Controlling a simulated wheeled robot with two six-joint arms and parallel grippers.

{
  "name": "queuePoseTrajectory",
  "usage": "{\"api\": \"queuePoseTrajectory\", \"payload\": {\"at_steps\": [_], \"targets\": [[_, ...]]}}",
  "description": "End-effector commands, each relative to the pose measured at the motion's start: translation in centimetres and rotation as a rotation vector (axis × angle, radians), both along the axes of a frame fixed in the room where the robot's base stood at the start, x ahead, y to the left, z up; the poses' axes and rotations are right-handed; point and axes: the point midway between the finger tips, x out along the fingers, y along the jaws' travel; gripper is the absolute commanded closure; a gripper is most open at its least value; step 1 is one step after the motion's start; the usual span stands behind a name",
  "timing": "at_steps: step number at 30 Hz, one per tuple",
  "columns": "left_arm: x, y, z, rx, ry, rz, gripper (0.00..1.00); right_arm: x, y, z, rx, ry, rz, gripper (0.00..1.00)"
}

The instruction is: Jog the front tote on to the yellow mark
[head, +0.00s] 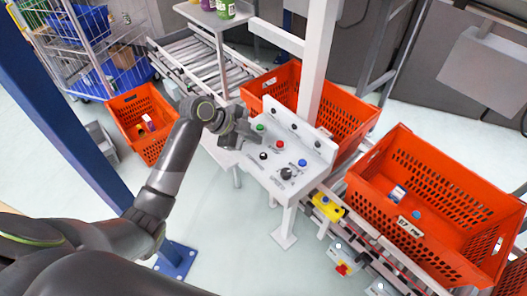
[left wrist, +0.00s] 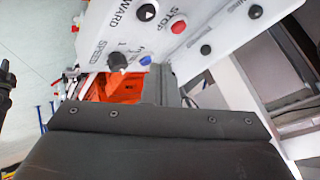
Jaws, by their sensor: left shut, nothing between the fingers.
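One orange tote (head: 376,161) stands on the conveyor at the right, with small items in it. A second orange tote (head: 345,105) is behind the white control panel (head: 247,165), partly hidden by the post. A small yellow piece (head: 327,207) is at the conveyor's edge; I cannot tell whether it is the yellow mark. The panel has green (head: 260,127), red (head: 279,143) and blue (head: 302,162) buttons and black knobs. My left gripper (head: 243,136) is shut and empty at the panel's left end. Its fingertips (left wrist: 166,72) show close to a blue button (left wrist: 145,60); contact is unclear.
A third orange tote (head: 135,104) is on the floor at the left, by a wire cart (head: 85,50). A roller conveyor (head: 195,62) runs behind. A white post (head: 318,65) rises by the panel. A blue post (head: 65,110) stands near my arm.

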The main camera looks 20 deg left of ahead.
Motion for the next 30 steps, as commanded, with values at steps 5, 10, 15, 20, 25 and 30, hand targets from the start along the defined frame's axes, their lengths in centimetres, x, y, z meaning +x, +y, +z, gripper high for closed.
{"api": "queuePoseTrajectory", "payload": {"at_steps": [5, 10, 15, 20, 25, 30], "targets": [[2.0, -0.8, 2.6, -0.001, -0.078, -0.112, 1.0, 0.0, 0.0, 0.0, 0.0, 0.001, 0.0, 1.0], [2.2, -0.9, 2.9, 0.0, -0.089, -0.127, 1.0, 0.0, 0.0, 0.0, 0.0, 0.001, 0.0, 1.0], [2.2, -0.9, 2.9, -0.001, -0.088, -0.125, 1.0, -0.1, -0.1, 0.0, -0.001, 0.001, 0.0, 1.0], [2.2, -0.9, 2.5, -0.001, -0.087, -0.124, 1.0, -0.1, -0.2, -0.3, -0.003, 0.002, 0.0, 1.0], [2.2, -0.9, 1.2, -0.001, -0.085, -0.124, 1.0, -0.1, -0.4, -1.2, -0.005, 0.002, 0.001, 1.0], [2.2, -0.9, -1.1, -0.002, -0.085, -0.124, 1.0, -0.1, -0.4, -2.8, -0.005, 0.002, 0.001, 1.0]]}}
